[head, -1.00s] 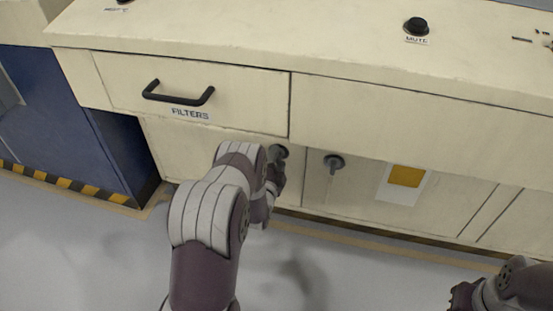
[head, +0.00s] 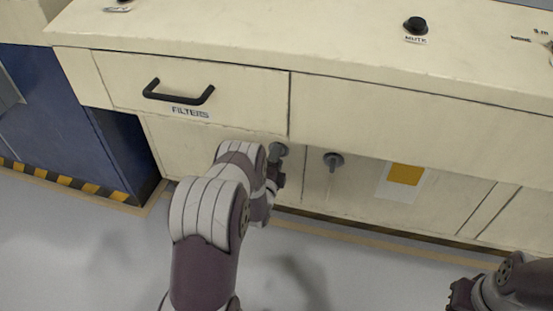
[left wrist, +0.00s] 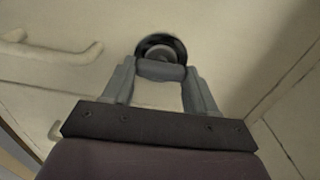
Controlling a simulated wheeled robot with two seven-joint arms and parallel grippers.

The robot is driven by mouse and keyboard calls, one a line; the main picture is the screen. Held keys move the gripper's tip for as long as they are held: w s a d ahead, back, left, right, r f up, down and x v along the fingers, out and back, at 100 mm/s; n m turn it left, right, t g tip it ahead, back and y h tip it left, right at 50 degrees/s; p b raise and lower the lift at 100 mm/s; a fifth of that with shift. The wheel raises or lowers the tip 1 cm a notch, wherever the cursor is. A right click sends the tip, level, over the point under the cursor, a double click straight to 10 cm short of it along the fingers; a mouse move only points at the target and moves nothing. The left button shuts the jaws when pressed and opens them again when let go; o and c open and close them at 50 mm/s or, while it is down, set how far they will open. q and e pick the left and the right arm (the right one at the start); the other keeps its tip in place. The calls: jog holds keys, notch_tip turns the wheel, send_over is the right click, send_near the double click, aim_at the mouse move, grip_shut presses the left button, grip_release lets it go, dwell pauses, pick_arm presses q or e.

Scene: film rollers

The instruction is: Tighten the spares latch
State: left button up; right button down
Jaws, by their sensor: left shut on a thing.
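A grey round latch (head: 278,150) sits on the cream cabinet front below the right end of the FILTERS drawer. My left gripper (head: 273,172) is shut on this latch; my forearm and hand hide part of it. In the left wrist view the latch's dark round base (left wrist: 160,46) shows just beyond the left fingertips (left wrist: 161,74). A second grey latch (head: 333,161) is on the panel to the right, apart from the gripper. I see no readable spares label. My right gripper (head: 461,295) is low at the right, its fingers too unclear to judge.
The FILTERS drawer (head: 240,95) with its black handle (head: 178,93) is shut above the latch. A white card with a yellow patch (head: 405,175) is on the panel at right. A blue cabinet (head: 60,125) stands at left. The grey floor in front is clear.

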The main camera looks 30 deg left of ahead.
pick_arm(q)
jog(key=o, duration=1.1)
jog(key=shift+c, duration=0.2)
jog(key=p+v, duration=0.5)
jog(key=v, duration=0.7)
jog(key=shift+s, duration=0.3)
jog(key=shift+d, duration=0.1)
